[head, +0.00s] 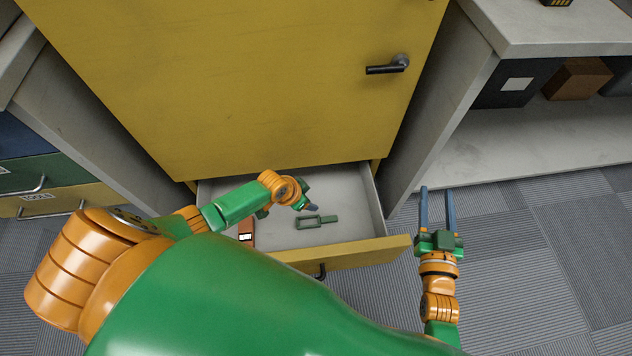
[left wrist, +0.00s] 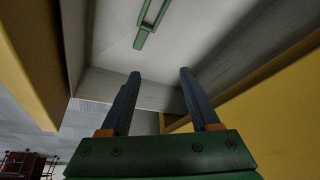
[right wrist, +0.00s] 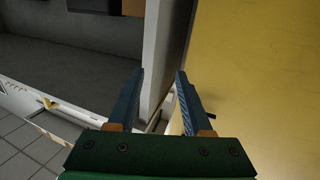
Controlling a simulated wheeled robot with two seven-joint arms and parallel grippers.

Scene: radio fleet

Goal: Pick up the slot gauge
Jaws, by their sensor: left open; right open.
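The slot gauge is a green flat piece with a slotted frame and a narrow handle (head: 309,223). It lies on the floor of the open drawer (head: 345,187). It also shows at the top of the left wrist view (left wrist: 147,22), partly cut off by the edge. My left gripper (head: 311,206) reaches into the drawer just above and behind the gauge, open and empty. In the left wrist view its fingers (left wrist: 157,85) point toward the gauge's handle, apart from it. My right gripper (head: 437,190) is open and empty, outside the drawer to its right.
A yellow cabinet door (head: 250,80) with a dark handle (head: 388,66) stands above the drawer. An orange-brown object with a white label (head: 247,236) lies at the drawer's left. A shelf unit (head: 530,140) stands at right. The carpet there is clear.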

